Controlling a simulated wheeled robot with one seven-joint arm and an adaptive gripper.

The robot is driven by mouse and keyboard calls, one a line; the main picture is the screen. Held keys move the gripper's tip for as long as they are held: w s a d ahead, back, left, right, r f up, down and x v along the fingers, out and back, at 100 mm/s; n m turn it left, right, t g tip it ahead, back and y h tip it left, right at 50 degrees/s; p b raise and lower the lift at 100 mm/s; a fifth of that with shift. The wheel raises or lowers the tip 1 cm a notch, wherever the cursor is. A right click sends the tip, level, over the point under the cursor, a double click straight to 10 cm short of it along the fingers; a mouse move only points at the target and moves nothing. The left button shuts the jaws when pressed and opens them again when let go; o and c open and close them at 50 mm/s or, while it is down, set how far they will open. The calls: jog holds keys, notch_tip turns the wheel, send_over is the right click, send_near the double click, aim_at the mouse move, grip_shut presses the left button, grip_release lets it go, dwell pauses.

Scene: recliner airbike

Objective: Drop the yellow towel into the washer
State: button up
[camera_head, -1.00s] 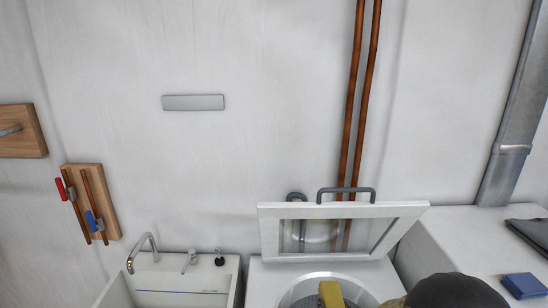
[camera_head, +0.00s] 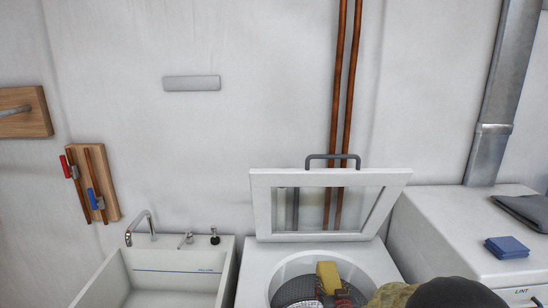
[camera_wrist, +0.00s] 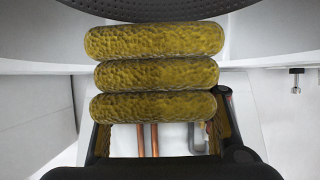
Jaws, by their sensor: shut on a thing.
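The yellow towel (camera_head: 328,276) is folded in a compact block and held over the washer's round top opening. In the wrist view the towel (camera_wrist: 152,74) fills the upper middle as three stacked rolls. My gripper (camera_head: 338,295) is shut on the towel, with a finger on each side in the wrist view. The white washer (camera_head: 380,264) has its lid (camera_head: 262,208) raised against the wall side. Its grey perforated drum (camera_head: 290,291) shows below and left of the towel. My arm hides the opening's right front part.
A white sink (camera_head: 115,285) with a tap (camera_head: 140,226) stands left of the washer. A white dryer top (camera_head: 450,220) to the right holds folded blue cloth (camera_head: 507,247) and dark grey cloth (camera_head: 525,210). Copper pipes (camera_head: 341,90) run behind the lid.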

jog(key=shift+w+f+b, duration=0.1)
jog(key=shift+f+b, duration=0.8)
jog(key=shift+f, duration=1.4)
jog(key=o, duration=1.5)
notch_tip(320, 180, up, 10)
jog(key=shift+r, duration=0.1)
